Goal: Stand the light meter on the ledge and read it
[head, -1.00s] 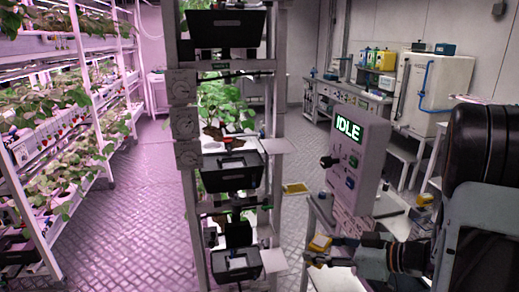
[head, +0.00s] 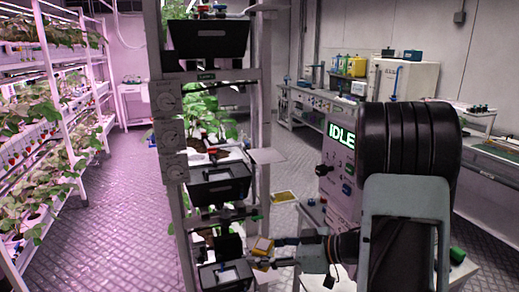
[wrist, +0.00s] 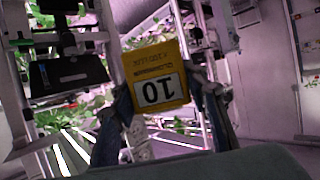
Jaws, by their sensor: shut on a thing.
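The light meter is a small yellow block; in the head view it (head: 262,245) is at the lower middle, beside the rack's right post. In the wrist view the meter (wrist: 155,64) fills the centre, its white display reading 10 upside down. My gripper (wrist: 163,97) is shut on it, one finger on each side. In the head view my gripper (head: 268,254) reaches in from the right. A flat grey ledge (head: 267,156) juts from the rack's right side, above and apart from the meter.
The rack (head: 262,110) holds black trays (head: 220,186) and plants. A lower black tray (head: 225,276) is close left of my gripper. A control cabinet showing IDLE (head: 340,135) stands to the right, partly behind my arm. The aisle floor (head: 120,200) at left is clear.

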